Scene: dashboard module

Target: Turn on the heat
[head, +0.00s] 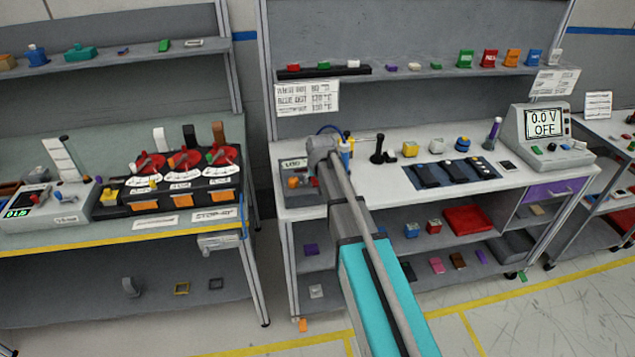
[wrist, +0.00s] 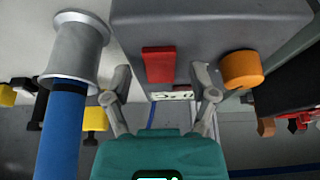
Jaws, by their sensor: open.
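A grey module box (head: 288,200) sits at the left end of the white workbench, largely behind my arm. In the wrist view the same box (wrist: 200,25) carries a red rectangular switch (wrist: 158,64), an orange round knob (wrist: 241,69) and a small pale display or label (wrist: 172,96), partly hidden. My gripper (wrist: 163,88) is open and empty, its fingers spread on either side of the red switch. I cannot tell whether a finger touches the box or which way the switch is set. In the head view my gripper is hidden behind my own wrist.
A blue-handled tool (wrist: 62,125) stands in a grey metal holder (wrist: 77,45), close left of my gripper.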

